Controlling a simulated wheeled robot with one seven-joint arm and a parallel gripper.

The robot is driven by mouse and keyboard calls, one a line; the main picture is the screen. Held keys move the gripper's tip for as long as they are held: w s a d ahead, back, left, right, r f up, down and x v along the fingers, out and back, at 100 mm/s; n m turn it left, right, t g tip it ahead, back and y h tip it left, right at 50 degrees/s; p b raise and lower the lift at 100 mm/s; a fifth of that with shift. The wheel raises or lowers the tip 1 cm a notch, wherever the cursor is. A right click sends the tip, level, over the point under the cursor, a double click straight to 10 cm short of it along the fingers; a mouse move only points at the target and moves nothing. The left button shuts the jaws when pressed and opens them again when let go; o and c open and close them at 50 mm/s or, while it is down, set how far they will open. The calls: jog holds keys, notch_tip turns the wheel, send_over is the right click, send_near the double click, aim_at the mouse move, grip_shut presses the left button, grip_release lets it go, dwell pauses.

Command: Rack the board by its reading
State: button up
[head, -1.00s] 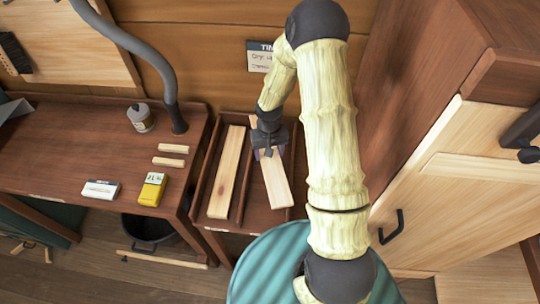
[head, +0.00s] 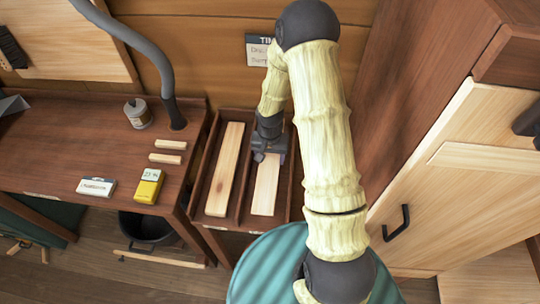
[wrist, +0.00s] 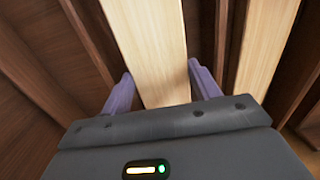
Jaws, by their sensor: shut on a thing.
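A pale board (head: 266,190) is in the right compartment of the dark wooden rack (head: 243,222), lined up along it. My gripper (head: 268,158) is shut on this board near its far end. In the wrist view, the purple fingers (wrist: 160,92) stand on either side of the board (wrist: 150,45). I cannot tell whether the board touches the rack floor. A second pale board (head: 225,168) lies in the left compartment. A yellow meter (head: 149,186) on the bench shows a small reading that looks like 21 %. A sign (head: 259,50) behind the rack is partly hidden by my arm.
The workbench (head: 60,150) left of the rack holds two short wood strips (head: 168,152), a small can (head: 138,114) and a white labelled box (head: 97,187). A grey hose (head: 150,60) rises behind. A pale cabinet (head: 450,180) stands close on the right.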

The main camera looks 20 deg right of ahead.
jog(key=shift+f+b, duration=1.8)
jog(key=shift+f, duration=0.85)
jog(key=shift+f+b, duration=0.3)
jog(key=shift+f, duration=0.1)
jog(key=o, duration=1.2)
jog(key=shift+w, duration=0.1)
jog(key=shift+r, duration=0.5)
notch_tip(320, 180, up, 16)
jog(key=shift+r, duration=0.25)
jog(key=s+r+n+t, duration=0.2)
jog(key=s+r+n, duration=0.2)
jog(key=s, duration=0.9)
jog(key=shift+s+r+t, duration=0.25)
jog(key=shift+r+t, duration=0.05)
jog(key=shift+r, duration=0.35)
